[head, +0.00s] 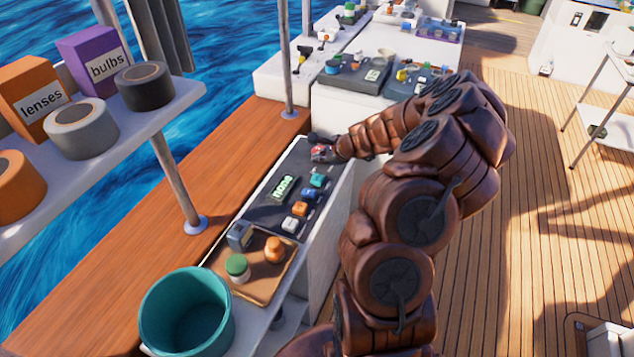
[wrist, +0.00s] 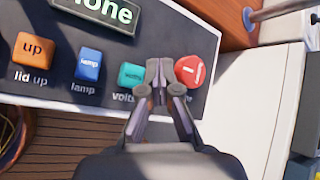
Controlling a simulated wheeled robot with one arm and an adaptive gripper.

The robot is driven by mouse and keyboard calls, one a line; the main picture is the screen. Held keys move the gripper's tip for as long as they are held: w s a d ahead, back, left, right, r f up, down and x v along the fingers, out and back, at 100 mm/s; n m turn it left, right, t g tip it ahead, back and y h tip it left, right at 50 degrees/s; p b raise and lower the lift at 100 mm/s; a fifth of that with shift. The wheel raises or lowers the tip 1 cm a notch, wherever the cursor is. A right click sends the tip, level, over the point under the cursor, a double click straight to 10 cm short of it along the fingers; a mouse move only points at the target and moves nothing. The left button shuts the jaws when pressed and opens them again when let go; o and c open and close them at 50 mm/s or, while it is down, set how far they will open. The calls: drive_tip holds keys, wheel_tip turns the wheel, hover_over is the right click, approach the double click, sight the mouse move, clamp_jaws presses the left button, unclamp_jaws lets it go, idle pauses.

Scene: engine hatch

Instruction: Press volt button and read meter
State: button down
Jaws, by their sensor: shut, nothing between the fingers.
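The teal volts button (wrist: 132,75) sits on the dark control panel (wrist: 60,88) in the wrist view, its label partly hidden by my fingers. It also shows in the head view (head: 316,180). My gripper (wrist: 159,72) is shut and empty, its tips between the volts button and a red button (wrist: 191,71) to the right. The tips overlap the near edges of both in the picture; I cannot tell whether they touch either. The display (head: 283,188) reads "none" in the head view; the wrist view (wrist: 100,12) cuts off its top.
A blue lamp button (wrist: 87,64) and an orange lid up button (wrist: 34,49) lie left of the volts button. In the head view, a tray (head: 262,287) with small items and a teal bucket (head: 188,312) stand at the panel's near end. Wooden deck lies open to the right.

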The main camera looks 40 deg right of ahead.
sight(315, 176)
drive_tip(key=shift+f+b, duration=1.65)
drive_tip(key=shift+f, duration=1.1)
drive_tip(key=shift+f, duration=0.1)
drive_tip(key=shift+f, duration=0.3)
drive_tip(key=shift+f+b, duration=0.8)
drive_tip(key=shift+f, duration=0.1)
idle(0.4)
drive_tip(key=shift+r, duration=0.1)
drive_tip(key=shift+r+p, duration=1.05)
drive_tip(key=shift+r, duration=0.2)
drive_tip(key=shift+r+p, duration=1.85)
drive_tip(key=shift+r, duration=0.6)
